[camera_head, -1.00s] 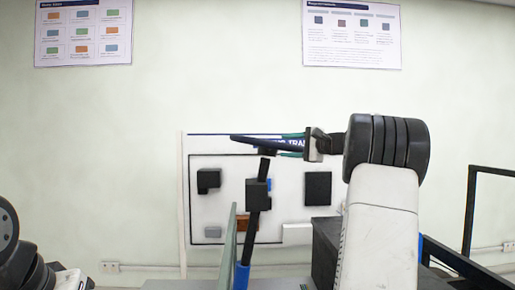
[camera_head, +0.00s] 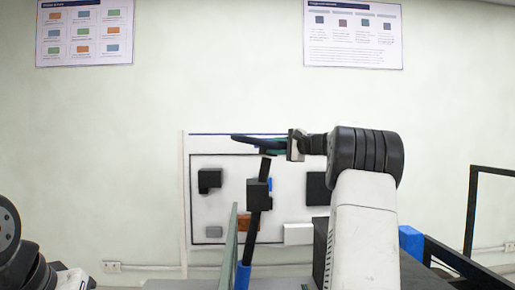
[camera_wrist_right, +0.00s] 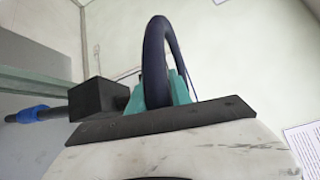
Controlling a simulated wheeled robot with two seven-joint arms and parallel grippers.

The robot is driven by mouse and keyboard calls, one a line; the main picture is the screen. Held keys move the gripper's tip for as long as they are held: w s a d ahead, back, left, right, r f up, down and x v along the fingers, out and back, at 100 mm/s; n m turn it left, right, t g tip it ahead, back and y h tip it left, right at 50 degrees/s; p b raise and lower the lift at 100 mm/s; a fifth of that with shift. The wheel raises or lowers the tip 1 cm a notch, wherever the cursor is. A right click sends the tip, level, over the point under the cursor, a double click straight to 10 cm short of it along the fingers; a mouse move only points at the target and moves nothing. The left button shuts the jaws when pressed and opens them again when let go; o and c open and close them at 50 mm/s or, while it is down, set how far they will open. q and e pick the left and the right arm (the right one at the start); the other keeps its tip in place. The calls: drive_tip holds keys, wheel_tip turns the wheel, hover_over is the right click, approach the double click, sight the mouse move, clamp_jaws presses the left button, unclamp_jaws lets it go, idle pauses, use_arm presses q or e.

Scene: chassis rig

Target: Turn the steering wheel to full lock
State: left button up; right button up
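The dark steering wheel (camera_head: 255,141) shows nearly edge-on in the head view, on top of a black column (camera_head: 254,222). My right gripper (camera_head: 272,147) reaches it from the right, with teal fingers at the right part of the rim. In the right wrist view the curved rim (camera_wrist_right: 156,45) runs between the teal fingers (camera_wrist_right: 164,92), which lie close against it on both sides. The gripper looks shut on the rim; the exact contact is partly hidden.
A black box (camera_head: 257,194) sits on the column, and a glass-like panel (camera_head: 230,245) stands left of it. A white board (camera_head: 187,215) with dark blocks is behind. A dark frame (camera_head: 472,215) stands at the right. The space above the wheel is clear.

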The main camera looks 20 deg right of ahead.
clamp_jaws()
drive_tip(key=shift+f, duration=0.1)
idle(0.9)
drive_tip(key=shift+a, duration=0.1)
